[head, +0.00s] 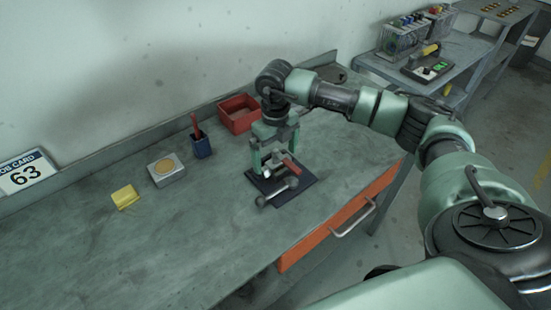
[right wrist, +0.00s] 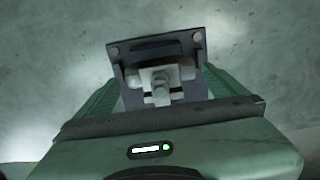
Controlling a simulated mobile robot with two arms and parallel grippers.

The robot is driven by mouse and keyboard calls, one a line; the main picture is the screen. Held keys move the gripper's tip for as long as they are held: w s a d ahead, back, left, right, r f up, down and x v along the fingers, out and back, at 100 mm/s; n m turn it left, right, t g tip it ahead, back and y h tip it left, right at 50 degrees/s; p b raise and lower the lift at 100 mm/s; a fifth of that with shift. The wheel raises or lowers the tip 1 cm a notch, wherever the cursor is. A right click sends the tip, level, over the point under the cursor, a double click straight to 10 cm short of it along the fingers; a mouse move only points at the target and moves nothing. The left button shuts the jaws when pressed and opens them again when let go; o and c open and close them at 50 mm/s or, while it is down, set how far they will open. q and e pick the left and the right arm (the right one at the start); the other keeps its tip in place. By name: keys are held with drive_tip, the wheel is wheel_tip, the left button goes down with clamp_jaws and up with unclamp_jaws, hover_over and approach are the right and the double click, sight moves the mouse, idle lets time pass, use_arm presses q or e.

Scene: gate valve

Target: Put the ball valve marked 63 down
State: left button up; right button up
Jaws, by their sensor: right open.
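No number is readable on the valve. A job card (head: 24,174) reading 63 stands at the left back of the bench. My left gripper is not in view.
An orange drawer (head: 340,219) is at the front. The bench's front left is clear.

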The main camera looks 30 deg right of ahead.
wheel_tip(320, 180, up, 10)
drive_tip(key=shift+f+b, duration=0.2)
drive_tip(key=shift+b, duration=0.95)
drive_tip(key=shift+r, duration=0.5)
